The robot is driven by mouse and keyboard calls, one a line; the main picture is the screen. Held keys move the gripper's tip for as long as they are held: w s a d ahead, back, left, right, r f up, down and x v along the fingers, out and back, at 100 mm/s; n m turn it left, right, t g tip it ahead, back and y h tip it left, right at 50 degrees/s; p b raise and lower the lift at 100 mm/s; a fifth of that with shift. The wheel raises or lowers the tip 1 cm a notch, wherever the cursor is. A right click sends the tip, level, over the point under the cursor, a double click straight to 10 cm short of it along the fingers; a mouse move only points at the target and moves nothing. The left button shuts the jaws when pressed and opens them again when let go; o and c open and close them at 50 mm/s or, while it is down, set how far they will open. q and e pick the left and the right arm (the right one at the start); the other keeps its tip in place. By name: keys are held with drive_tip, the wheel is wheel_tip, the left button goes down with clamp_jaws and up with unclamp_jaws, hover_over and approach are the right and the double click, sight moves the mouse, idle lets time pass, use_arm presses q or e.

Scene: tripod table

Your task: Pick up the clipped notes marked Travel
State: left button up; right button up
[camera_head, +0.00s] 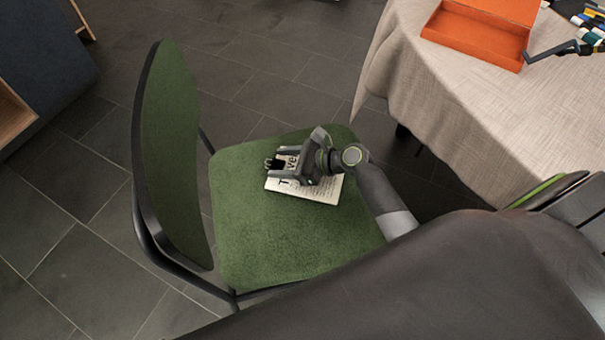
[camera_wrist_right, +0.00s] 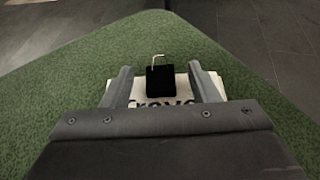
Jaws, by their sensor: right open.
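The clipped notes (camera_head: 322,192) are a pale stack of paper lying on the green chair seat, with large dark letters and smaller printed lines. The lettering is partly covered; the letters I can see fit "Travel". A black binder clip (camera_wrist_right: 160,81) with a wire handle sits at their far edge in the wrist view. My right gripper (camera_head: 279,172) is low over the notes, open, its two fingers on either side of the clip with gaps between. In the wrist view my gripper (camera_wrist_right: 160,72) hides the near part of the notes (camera_wrist_right: 178,98). My left gripper is not in view.
The green chair seat (camera_head: 270,240) is otherwise bare, and its tall backrest (camera_head: 172,150) rises at the left. A cloth-covered table (camera_head: 500,120) stands at the right with an open orange box (camera_head: 470,38) and several small items. Dark tiled floor surrounds the chair.

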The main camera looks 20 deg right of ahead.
drive_tip(key=shift+w+a+f, duration=0.3)
drive_tip(key=shift+w+a, duration=0.1)
drive_tip(key=shift+a, duration=0.05)
drive_tip(key=c, duration=1.1)
